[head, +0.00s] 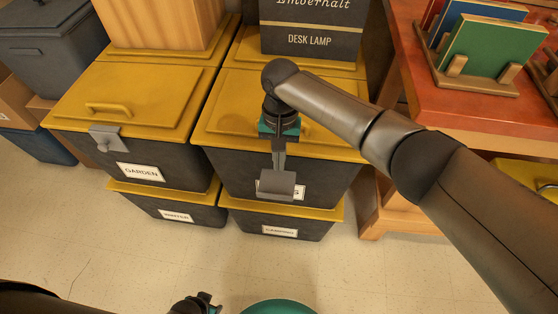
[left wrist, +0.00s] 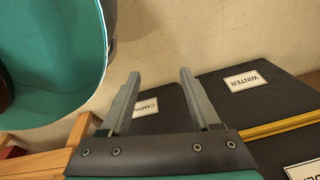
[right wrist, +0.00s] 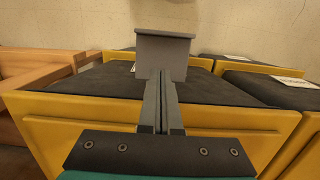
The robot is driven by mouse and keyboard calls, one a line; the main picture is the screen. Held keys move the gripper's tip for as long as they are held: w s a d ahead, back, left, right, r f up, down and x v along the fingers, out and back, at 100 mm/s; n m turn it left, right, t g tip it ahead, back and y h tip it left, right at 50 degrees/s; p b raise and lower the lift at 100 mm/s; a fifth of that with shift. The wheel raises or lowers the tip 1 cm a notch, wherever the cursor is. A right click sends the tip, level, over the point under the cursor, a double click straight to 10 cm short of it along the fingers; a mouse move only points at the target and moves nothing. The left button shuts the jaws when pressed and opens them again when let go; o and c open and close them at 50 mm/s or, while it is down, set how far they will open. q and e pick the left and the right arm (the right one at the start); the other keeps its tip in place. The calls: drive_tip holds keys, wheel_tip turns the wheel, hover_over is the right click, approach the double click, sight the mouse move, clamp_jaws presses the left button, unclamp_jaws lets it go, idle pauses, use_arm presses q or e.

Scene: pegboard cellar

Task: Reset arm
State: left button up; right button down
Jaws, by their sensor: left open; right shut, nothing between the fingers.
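My right gripper (head: 278,158) points down in front of the upper right bin (head: 233,165). Its fingers are shut together with nothing between them, as the right wrist view (right wrist: 162,85) shows. The fingertips are at the bin's grey latch (head: 277,185), which also shows in the right wrist view (right wrist: 163,55); I cannot tell whether they touch. The latch partly hides the bin's label. My left gripper (head: 210,300) is low at the bottom edge of the head view. In the left wrist view (left wrist: 157,80) its two fingers are apart and empty.
The GARDEN bin (head: 75,142) stands to the left, its latch on the front. WINTER (head: 150,203) and CAMPING (head: 245,220) bins are below. A DESK LAMP box (head: 310,45) stands on the bins behind. A red-topped bench (head: 480,110) is at right.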

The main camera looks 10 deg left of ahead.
use_arm(q)
drive_tip(key=shift+s+a+r+p, duration=0.15)
drive_tip(key=shift+s+p, duration=0.25)
drive_tip(key=shift+s, duration=0.2)
drive_tip(key=shift+s+a+r+p, duration=0.1)
drive_tip(key=shift+s+a+p, duration=0.1)
drive_tip(key=shift+s+p, duration=0.3)
drive_tip(key=shift+s+a+r+p, duration=0.15)
drive_tip(key=shift+s+p, duration=0.1)
drive_tip(key=shift+s, duration=0.45)
use_arm(e)
wheel_tip(320, 180, up, 6)
drive_tip(key=shift+w, duration=0.35)
